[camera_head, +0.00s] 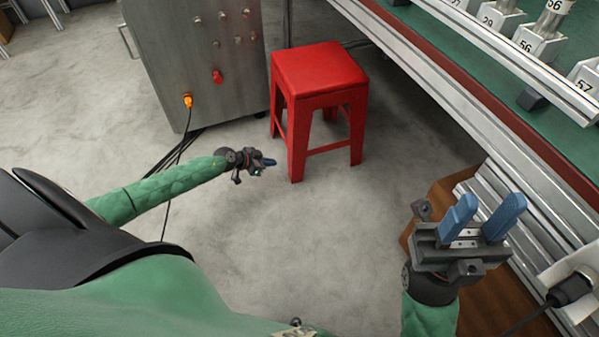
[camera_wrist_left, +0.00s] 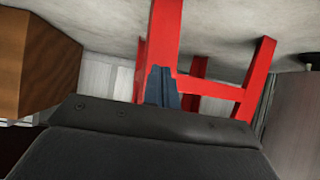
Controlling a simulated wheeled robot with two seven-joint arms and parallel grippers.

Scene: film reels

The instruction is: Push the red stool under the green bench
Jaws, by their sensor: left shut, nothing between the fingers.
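The red stool (camera_head: 318,72) stands upright on the floor in the head view, between a steel cabinet and the green bench (camera_head: 553,120). Its legs (camera_wrist_left: 165,30) fill the middle of the left wrist view. My left gripper (camera_head: 270,162) is shut and empty, low beside the stool's near left leg. In the left wrist view its blue fingertips (camera_wrist_left: 161,88) are in front of a red leg; I cannot tell whether they touch. My right gripper (camera_head: 482,217) is open and empty at the lower right, near the bench's front edge.
The steel cabinet (camera_head: 190,50) with knobs and an orange plug stands left of the stool. Dark cables run along the floor. A brown wooden box (camera_head: 440,200) and metal rails (camera_head: 545,215) lie under the bench edge at right. The floor (camera_head: 300,235) in front is clear.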

